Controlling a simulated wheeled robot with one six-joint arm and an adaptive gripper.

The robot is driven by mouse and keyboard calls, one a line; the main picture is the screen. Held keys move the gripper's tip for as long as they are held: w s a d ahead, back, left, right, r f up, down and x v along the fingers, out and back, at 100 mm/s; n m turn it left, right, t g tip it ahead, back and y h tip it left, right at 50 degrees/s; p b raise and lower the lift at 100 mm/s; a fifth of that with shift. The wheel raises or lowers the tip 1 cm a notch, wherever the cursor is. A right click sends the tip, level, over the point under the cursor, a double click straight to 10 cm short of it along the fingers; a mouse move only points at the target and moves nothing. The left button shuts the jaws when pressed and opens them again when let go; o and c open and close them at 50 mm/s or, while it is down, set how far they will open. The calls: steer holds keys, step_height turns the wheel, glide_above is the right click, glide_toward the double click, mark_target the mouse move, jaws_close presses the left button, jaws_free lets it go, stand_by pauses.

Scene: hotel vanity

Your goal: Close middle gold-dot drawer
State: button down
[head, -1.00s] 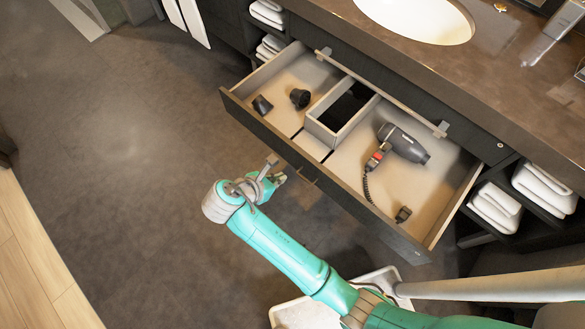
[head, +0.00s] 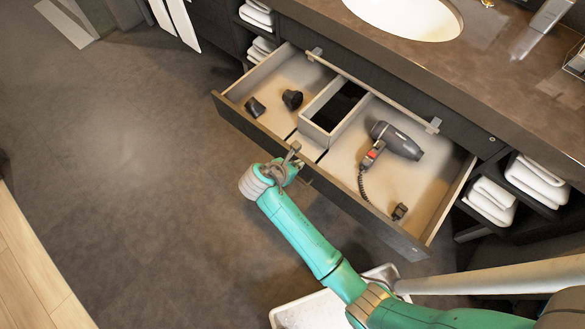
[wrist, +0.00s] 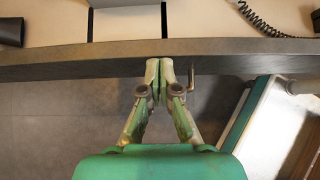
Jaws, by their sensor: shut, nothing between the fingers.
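The open drawer (head: 352,209) has a dark front and a pale inside and stands pulled out below the vanity counter. In it lie a black hair dryer (head: 397,141) with a coiled cord, two small black attachments (head: 292,99) and a grey divider box (head: 313,125). My gripper (head: 299,160) is at the outside of the drawer front, near its middle. In the wrist view my gripper (wrist: 160,63) is shut and empty, its fingertips at the drawer front (wrist: 90,62); whether they touch cannot be told. A thin handle (wrist: 193,66) shows just right of the fingertips. No gold dot is clear on this front.
The stone counter (head: 440,66) with a white basin (head: 405,12) is above the drawer. Folded white towels (head: 490,200) sit on shelves at both sides. A white bin-like tray (head: 300,312) is under my arm. The dark floor at left is clear.

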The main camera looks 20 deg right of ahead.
steer(key=shift+d, duration=0.2)
glide_toward(364, 98)
steer(key=x, duration=0.4)
steer(key=shift+w, duration=0.1)
stand_by(0.6)
